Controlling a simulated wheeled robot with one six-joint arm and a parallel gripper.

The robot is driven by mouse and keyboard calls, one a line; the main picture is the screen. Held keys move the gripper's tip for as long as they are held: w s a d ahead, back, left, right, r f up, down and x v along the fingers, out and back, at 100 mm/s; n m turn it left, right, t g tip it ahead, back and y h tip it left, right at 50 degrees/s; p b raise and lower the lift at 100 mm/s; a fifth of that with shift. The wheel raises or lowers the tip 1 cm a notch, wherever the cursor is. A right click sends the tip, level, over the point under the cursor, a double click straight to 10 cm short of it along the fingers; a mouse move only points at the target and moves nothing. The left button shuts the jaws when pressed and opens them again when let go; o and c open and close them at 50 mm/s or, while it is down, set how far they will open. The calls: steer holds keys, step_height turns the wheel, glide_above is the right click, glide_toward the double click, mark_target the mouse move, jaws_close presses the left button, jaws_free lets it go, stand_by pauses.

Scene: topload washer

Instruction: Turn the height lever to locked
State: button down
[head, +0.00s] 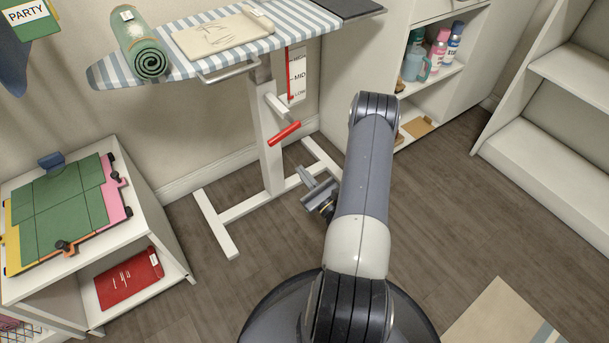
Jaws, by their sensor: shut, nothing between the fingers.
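The height lever has a red handle (284,134) and sits on the white post (268,150) of an ironing board. A height scale (297,75) with HIGH, MID and LOW marks stands beside the post above the lever. No locked or unlocked mark is legible. My gripper (309,178) is below and to the right of the red handle, apart from it. Its fingers are shut and empty. My arm hides the floor behind it.
The striped ironing board (220,37) overhangs the post, with a rolled green mat (142,50) on it. The board's white foot (216,223) lies on the floor. A white cabinet (165,225) stands left and open shelves (465,75) stand at the upper right.

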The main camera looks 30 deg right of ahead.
steer(key=w+a+r+b, duration=0.1)
steer(key=w+r, duration=0.4)
steer(key=w, duration=0.1)
steer(key=shift+w+a+r, duration=0.2)
steer(key=shift+w+a, duration=0.1)
steer(key=shift+a, duration=0.05)
